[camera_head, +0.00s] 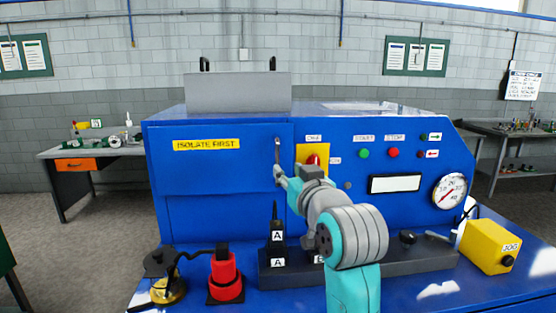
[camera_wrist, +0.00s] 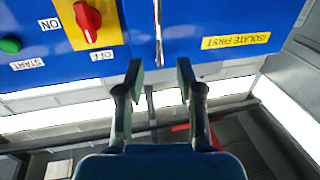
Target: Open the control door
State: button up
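The control door (camera_head: 215,190) is the blue front panel at left, labelled "ISOLATE FIRST" (camera_head: 207,144). It looks closed, flush with the cabinet. Its upright metal handle (camera_head: 278,150) is near the door's right edge; it also shows in the wrist view (camera_wrist: 157,30). My gripper (camera_head: 281,173) is at the handle's lower end. In the wrist view my gripper (camera_wrist: 160,75) is open, its fingers apart on either side of the handle's line; contact cannot be told. A red rotary switch (camera_wrist: 87,20) on a yellow plate sits beside the door, its grip lying toward the "OFF" label.
On the ledge below stand a red device (camera_head: 224,275), a brass-based black device (camera_head: 167,288) and a dark block marked "A" (camera_head: 278,262). A yellow jog box (camera_head: 488,246) is at right. A green button (camera_head: 364,153) and red button (camera_head: 393,153) are right of the switch.

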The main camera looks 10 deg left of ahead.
aim_at(278, 159)
jog(key=x, duration=1)
jog(key=shift+d, duration=0.1)
grip_shut()
